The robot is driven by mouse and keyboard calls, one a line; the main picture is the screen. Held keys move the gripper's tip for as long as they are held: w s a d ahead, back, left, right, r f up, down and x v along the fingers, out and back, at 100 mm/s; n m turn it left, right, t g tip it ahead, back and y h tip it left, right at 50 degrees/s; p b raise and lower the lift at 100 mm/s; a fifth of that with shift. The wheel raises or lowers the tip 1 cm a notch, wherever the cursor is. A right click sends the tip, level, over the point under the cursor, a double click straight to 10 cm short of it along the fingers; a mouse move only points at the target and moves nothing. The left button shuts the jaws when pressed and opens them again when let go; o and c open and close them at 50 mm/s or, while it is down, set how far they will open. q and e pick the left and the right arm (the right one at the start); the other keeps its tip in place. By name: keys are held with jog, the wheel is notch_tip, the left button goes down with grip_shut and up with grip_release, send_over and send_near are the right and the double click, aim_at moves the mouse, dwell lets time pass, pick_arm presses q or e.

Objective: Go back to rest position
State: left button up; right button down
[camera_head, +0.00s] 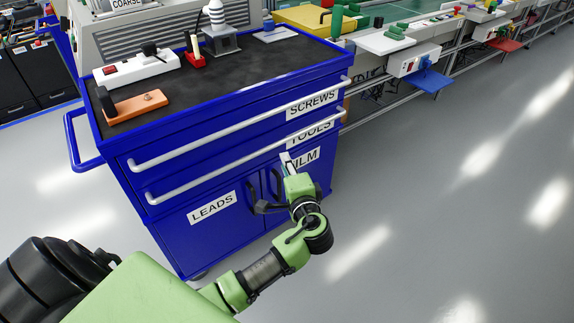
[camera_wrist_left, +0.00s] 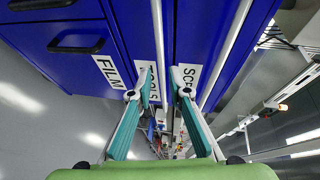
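The blue cabinet (camera_head: 170,235) stands at the left with drawers labelled SCREWS and TOOLS and doors labelled LEADS and FILM. Its drawers and doors look shut or nearly so. My left gripper (camera_head: 287,160) is in front of the TOOLS drawer and FILM door, near the cabinet's right side. In the left wrist view its two teal fingers (camera_wrist_left: 157,88) are apart with nothing gripped. A white handle bar (camera_wrist_left: 158,40) of the TOOLS drawer shows between and beyond the fingers; I cannot tell if they touch it. My right gripper is not in view.
The cabinet top (camera_head: 220,75) holds an orange block (camera_head: 140,106), a white power strip (camera_head: 137,67) and a small lamp-like stand (camera_head: 220,40). A workbench line (camera_head: 400,60) with a blue tray (camera_head: 427,80) runs at the back right. The grey floor (camera_head: 450,200) at right is clear.

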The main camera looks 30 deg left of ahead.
pick_arm(q)
jog(key=shift+s, duration=0.1)
dwell(0.4)
